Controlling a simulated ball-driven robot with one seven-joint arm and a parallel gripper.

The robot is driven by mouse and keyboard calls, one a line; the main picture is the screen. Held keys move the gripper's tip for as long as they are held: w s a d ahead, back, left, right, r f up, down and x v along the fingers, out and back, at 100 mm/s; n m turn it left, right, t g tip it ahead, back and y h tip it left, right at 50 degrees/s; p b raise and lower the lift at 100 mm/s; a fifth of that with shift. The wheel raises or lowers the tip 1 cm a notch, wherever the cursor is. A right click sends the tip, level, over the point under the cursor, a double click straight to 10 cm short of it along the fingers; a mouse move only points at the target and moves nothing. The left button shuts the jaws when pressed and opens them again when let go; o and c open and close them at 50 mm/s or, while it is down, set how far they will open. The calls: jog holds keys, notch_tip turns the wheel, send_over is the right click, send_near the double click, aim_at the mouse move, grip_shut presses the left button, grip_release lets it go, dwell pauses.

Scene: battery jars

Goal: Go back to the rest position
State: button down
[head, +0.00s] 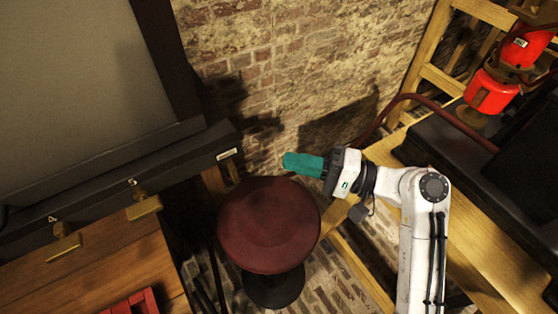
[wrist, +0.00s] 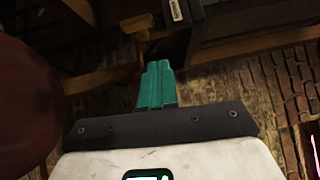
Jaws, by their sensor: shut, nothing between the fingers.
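My gripper (head: 288,161) has teal fingers that are closed together with nothing between them. In the head view it points left, just above and behind the round dark red stool (head: 268,225), with the brick wall beyond. In the wrist view the shut gripper (wrist: 158,68) points toward the dark case and a wooden beam. My white arm comes in from the lower right of the head view, bent at the elbow.
A wooden table (head: 95,268) with a large dark open case (head: 110,170) is at left. At right, a wooden bench (head: 462,262) bears a black case (head: 435,140). Red objects (head: 490,92) stand on a wooden rack at upper right. A brick wall (head: 290,60) closes the back.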

jog(key=b+v, duration=0.1)
jog(key=v, duration=0.4)
jog(key=shift+r, duration=0.1)
jog(key=s+d+f+h, duration=0.3)
jog(key=s+f+h, duration=0.2)
jog(key=f, duration=0.4)
jog(key=s+d+f+h, duration=0.4)
jog(key=s+f, duration=0.2)
jog(key=f, duration=0.4)
jog(key=s+d+f+n+g+h, duration=0.2)
jog(key=s+d+f+h, duration=0.1)
jog(key=s+d+h, duration=0.6)
jog(key=s+d, duration=0.4)
jog(key=s, duration=0.2)
jog(key=shift+d+f+n+g, duration=0.25)
jog(key=shift+f+n+g, duration=0.05)
jog(key=shift+s, duration=0.15)
